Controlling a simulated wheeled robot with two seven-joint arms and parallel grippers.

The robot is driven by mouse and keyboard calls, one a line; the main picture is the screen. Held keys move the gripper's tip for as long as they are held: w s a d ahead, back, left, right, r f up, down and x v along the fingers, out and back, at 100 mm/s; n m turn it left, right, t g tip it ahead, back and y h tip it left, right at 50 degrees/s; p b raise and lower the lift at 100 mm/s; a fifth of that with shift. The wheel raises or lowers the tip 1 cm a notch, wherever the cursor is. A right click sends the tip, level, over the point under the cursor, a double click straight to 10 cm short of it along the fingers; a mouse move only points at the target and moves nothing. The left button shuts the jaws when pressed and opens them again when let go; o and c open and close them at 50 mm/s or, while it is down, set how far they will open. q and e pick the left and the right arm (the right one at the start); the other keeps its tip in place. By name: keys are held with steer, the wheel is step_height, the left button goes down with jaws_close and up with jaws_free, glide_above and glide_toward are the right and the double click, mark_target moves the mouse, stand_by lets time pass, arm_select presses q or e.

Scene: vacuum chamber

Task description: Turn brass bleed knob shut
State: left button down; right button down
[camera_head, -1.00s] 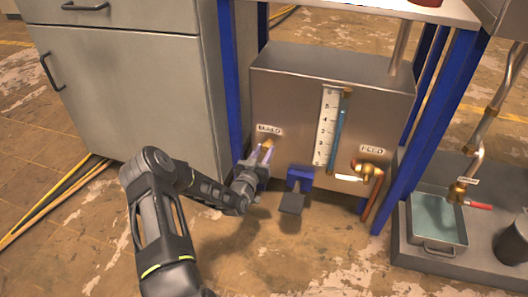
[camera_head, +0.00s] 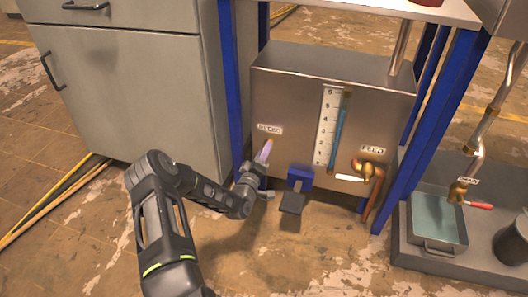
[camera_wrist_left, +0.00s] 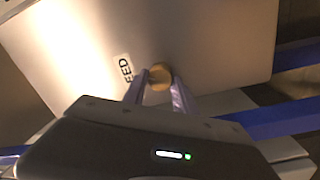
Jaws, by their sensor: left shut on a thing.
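In the head view the fingers hide most of the knob. My right gripper is in neither view.
The tank (camera_head: 335,75) has a sight gauge (camera_head: 327,125) and a feed valve (camera_head: 368,168) to the right. A blue bracket (camera_head: 300,178) with a dark pedal sits low beside my gripper. Blue frame legs (camera_head: 231,90) flank the tank; a grey cabinet (camera_head: 125,90) stands left.

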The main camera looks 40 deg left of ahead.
arm_select(q)
steer(key=n, duration=0.6)
steer(key=shift+f+y, duration=0.15)
steer(key=shift+y, duration=0.25)
steer(key=c, duration=1)
jaws_free()
steer(key=p+v, duration=0.3)
steer(key=v, duration=0.4)
steer(key=shift+s+d, duration=0.15)
steer(key=shift+s, duration=0.25)
steer(key=shift+s, duration=0.1)
